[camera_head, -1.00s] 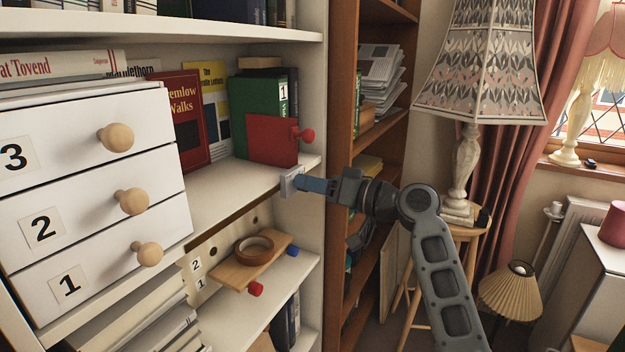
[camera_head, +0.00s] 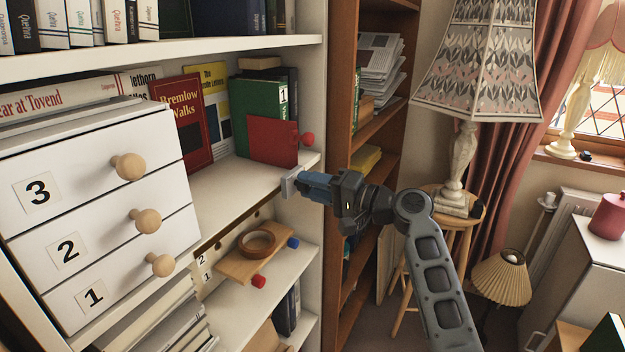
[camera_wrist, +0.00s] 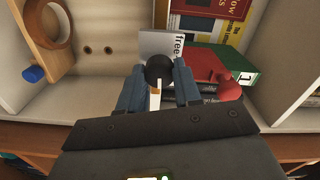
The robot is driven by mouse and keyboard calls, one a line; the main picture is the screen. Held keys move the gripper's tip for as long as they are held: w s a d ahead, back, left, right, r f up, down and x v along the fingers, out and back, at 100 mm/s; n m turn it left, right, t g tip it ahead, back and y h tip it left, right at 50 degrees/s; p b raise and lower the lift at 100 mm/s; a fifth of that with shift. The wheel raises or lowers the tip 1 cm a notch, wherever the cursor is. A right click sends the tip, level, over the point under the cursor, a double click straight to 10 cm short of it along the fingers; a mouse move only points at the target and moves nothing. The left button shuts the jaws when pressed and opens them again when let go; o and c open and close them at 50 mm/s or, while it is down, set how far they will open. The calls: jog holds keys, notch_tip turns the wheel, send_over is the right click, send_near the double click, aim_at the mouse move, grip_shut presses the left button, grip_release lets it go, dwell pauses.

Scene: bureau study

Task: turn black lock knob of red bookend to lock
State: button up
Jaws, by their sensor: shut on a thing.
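The red bookend (camera_head: 272,141) stands upright on the shelf against a green book, with a round red knob (camera_head: 308,139) on its right side. In the wrist view the bookend (camera_wrist: 207,64) and its red knob (camera_wrist: 228,88) are right of my fingers. The black lock knob (camera_wrist: 160,68) is between my two blue-grey fingertips, and a pale pointer shows below it. A "free" label (camera_wrist: 179,46) is just beyond it. My gripper (camera_head: 306,184) is at the shelf's front edge, below the bookend, shut on the black knob. In the head view its fingers hide that knob.
A white drawer unit (camera_head: 95,190) with wooden knobs stands at left. Below is a wooden board (camera_head: 238,266) with a tape roll (camera_head: 256,244), a red knob and a blue knob. A brown bookcase (camera_head: 340,90), a lamp (camera_head: 467,160) and a stool are at right.

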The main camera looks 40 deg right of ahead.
jog(key=shift+m, duration=0.4)
jog(key=o, duration=1)
jog(key=shift+o, duration=0.2)
jog(key=shift+s+d, duration=0.1)
jog(key=b+v, duration=0.1)
jog(key=v, duration=0.6)
jog(key=shift+s, duration=0.3)
jog(key=shift+d, duration=0.1)
jog(key=shift+f, duration=0.15)
